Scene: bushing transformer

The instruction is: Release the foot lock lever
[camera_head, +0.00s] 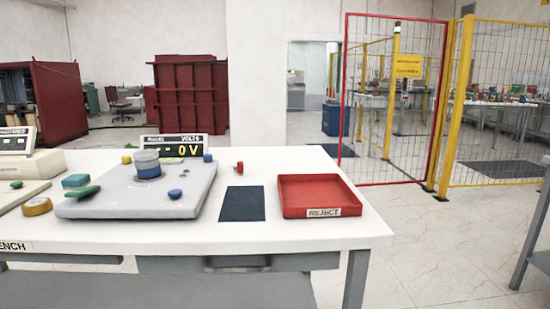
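I cannot make out a foot lock lever in this view. My gripper and arm are not in view. The nearest thing is a white workbench (240,236) with grey legs, its surface filling the left and middle foreground. The floor under it is mostly hidden by the bench and its grey lower panel (160,291).
A red-framed mesh gate (345,100) stands behind.

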